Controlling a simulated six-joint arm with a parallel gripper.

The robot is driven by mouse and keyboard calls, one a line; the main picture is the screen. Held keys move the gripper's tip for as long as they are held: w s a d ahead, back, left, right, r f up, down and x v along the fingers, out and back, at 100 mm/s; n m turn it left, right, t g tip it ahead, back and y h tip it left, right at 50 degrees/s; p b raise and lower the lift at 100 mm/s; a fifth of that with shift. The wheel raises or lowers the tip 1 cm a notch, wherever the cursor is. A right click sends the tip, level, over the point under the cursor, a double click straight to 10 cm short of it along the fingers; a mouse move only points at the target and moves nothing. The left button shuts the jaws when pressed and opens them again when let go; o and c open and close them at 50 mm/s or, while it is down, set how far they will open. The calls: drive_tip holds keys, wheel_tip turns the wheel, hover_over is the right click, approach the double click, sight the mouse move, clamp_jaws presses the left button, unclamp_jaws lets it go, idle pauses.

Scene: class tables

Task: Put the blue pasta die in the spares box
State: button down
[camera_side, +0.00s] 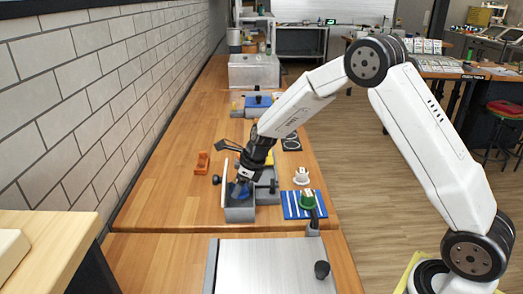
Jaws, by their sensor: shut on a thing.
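My gripper (245,180) points down and to the left over a small grey open box (239,214) on the wooden table. It is shut on the blue pasta die (237,191), which shows at its fingertips at the box's opening. I cannot tell whether the die touches the box floor or walls. The grey box may be the spares box; no label is readable.
Grey equipment (270,189) stands beside the box. An orange piece (202,162) lies left. A metal plate (270,270) is in front.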

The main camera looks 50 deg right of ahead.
sight(241, 206)
drive_tip(key=shift+f, duration=2.25)
drive_tip(key=shift+f, duration=0.1)
unclamp_jaws()
drive_tip(key=v, duration=1.2)
drive_tip(key=shift+s, duration=0.1)
